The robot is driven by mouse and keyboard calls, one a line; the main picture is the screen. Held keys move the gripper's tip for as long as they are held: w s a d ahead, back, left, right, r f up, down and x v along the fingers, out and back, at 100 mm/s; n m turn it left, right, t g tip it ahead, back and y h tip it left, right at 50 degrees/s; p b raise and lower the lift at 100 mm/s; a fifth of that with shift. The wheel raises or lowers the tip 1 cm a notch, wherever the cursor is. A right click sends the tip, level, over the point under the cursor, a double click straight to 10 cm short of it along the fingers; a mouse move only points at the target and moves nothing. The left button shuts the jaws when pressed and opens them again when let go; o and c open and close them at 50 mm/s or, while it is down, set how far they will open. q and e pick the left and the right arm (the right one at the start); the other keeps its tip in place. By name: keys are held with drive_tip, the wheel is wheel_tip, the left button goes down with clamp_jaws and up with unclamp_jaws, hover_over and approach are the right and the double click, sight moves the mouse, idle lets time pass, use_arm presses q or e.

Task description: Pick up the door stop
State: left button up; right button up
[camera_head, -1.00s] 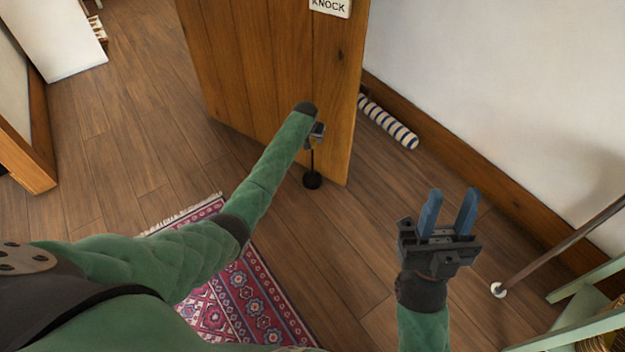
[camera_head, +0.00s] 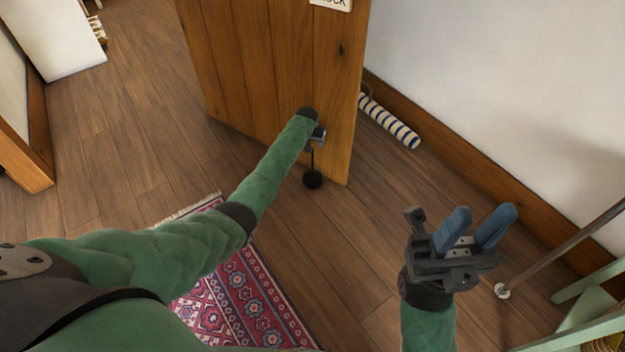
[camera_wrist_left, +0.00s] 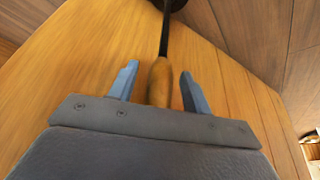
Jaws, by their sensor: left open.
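The door stop has a round black base (camera_head: 312,180) on the floor by the door's lower edge, with a thin dark rod rising from it. In the left wrist view its wooden handle (camera_wrist_left: 160,82) stands between the two blue fingers of my left gripper (camera_wrist_left: 160,80), with a gap on each side. In the head view my left gripper (camera_head: 318,138) is mostly hidden behind my forearm, right above the base. My right gripper (camera_head: 482,214) is open and empty, off to the right over the floor.
The wooden door (camera_head: 270,70) stands right behind the door stop. A striped roll (camera_head: 390,122) lies along the wall's skirting. A patterned rug (camera_head: 245,300) is below my left arm. A pole (camera_head: 560,250) and green furniture (camera_head: 585,305) stand at right.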

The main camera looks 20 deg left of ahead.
use_arm(q)
clamp_jaws()
idle(1.4)
drive_tip(key=shift+r, duration=0.15)
